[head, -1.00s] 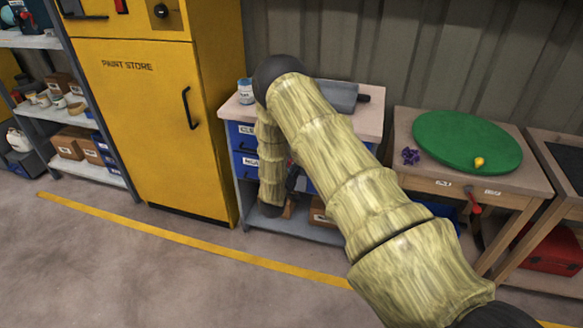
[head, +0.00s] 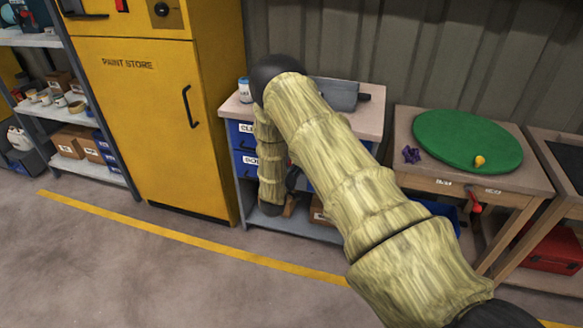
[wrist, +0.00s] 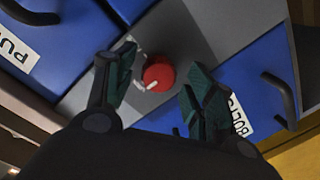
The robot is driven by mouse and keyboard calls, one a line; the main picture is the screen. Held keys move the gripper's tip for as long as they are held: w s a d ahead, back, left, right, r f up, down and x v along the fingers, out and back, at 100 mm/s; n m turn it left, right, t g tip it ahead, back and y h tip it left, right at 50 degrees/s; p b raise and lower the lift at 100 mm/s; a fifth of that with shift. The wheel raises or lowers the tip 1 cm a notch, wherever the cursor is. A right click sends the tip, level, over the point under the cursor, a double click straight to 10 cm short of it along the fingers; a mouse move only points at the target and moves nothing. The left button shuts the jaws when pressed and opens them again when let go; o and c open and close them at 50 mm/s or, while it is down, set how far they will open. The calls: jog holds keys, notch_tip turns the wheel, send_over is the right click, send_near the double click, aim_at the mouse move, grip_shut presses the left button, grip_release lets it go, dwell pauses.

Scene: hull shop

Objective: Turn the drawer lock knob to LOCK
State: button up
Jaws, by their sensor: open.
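A round red knob (wrist: 158,74) with a white pointer mark sits on a grey plate (wrist: 180,32) between blue drawer fronts in the wrist view. The white mark points toward the lower left of that picture. My gripper (wrist: 164,62) is open, its two dark fingers on either side of the knob, with gaps visible. I cannot read any LOCK marking. In the head view the drawer cabinet (head: 243,136) has blue fronts, and my arm hides the knob and my fingers.
Dark drawer handles (wrist: 281,98) stick out near the knob. A can (head: 244,90) and a grey box (head: 336,94) are on the cabinet top. A yellow paint store (head: 150,110) stands close on the left, and a bench with a green disc (head: 455,135) on the right.

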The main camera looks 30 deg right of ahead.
jog(key=v, duration=1.2)
dwell(0.4)
jog(key=s+a+f+n+g+y+p, duration=0.1)
jog(key=s+a+f+g+y+p, duration=0.2)
jog(key=s, duration=0.4)
jog(key=s+a+f+n+y+p, duration=0.1)
jog(key=s+a+f+y+p, duration=0.15)
jog(key=s+a, duration=0.4)
jog(key=s+a+f+g+y+p, duration=0.2)
jog(key=s+y, duration=0.2)
jog(key=s, duration=0.4)
jog(key=s+a+r+g+y+p, duration=0.1)
jog(key=s+a+r+g+p, duration=0.1)
jog(key=s, duration=0.9)
jog(key=s+a+r+g+y+p, duration=0.2)
jog(key=s+a+g, duration=0.2)
jog(key=s, duration=0.8)
jog(key=shift+a+n, duration=0.3)
jog(key=shift+a, duration=0.55)
jog(key=shift+s+y, duration=0.1)
jog(key=shift+y, duration=0.15)
